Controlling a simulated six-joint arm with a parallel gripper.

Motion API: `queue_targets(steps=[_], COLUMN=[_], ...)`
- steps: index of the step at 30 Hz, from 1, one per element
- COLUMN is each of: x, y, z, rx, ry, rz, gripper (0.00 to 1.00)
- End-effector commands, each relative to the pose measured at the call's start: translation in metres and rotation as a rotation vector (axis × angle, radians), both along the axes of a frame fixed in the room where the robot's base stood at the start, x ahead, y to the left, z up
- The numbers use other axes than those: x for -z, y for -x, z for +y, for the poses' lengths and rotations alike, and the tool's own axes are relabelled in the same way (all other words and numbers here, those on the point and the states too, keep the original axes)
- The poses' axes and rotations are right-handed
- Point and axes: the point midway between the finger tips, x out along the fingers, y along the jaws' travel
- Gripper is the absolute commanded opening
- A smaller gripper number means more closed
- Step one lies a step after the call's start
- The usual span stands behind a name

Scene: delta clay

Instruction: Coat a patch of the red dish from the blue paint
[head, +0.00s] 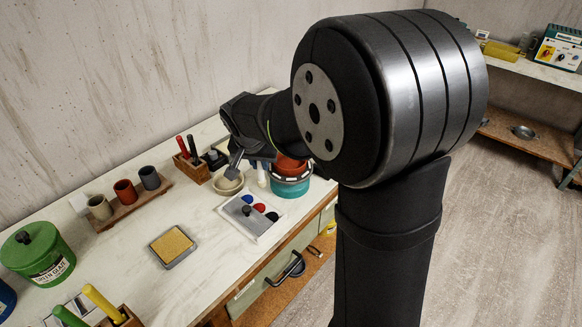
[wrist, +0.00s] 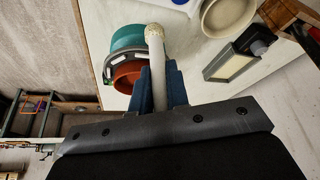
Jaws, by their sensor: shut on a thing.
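My gripper (wrist: 160,88) is shut on a pale stick-like tool (wrist: 157,60) with a rounded, speckled tip. In the head view the same pale tool (head: 261,174) points down between the bowl and the red dish. No blue shows on its tip. The red dish (head: 291,164) sits on a teal round stand (head: 290,187) with a dark ring around it; it is partly hidden by my arm. In the wrist view the dish (wrist: 128,76) is left of the fingers. The blue paint (head: 248,199) is a round well in a white palette (head: 236,217), in front of my gripper.
A cream bowl (head: 228,182) stands left of the tool. A rack with red and black handles (head: 190,165) is behind it. Small cups (head: 125,192), a yellow sponge pad (head: 172,246) and a green tub (head: 38,254) lie further left. The table between them is clear.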

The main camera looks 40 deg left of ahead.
Motion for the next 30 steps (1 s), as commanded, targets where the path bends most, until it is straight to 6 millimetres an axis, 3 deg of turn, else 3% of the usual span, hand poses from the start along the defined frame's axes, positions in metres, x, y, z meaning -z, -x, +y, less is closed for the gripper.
queue_targets(steps=[3,9,14,30], x=[-0.002,-0.004,0.003,0.051], y=[0.013,0.024,0.026,0.025], z=[0.023,0.04,0.042,0.042], rx=[-0.13,-0.242,-0.259,-0.254], ry=[-0.001,0.0,0.0,0.0], rz=[0.0,0.001,0.0,0.0], gripper=[0.0,0.0,0.0,0.0])
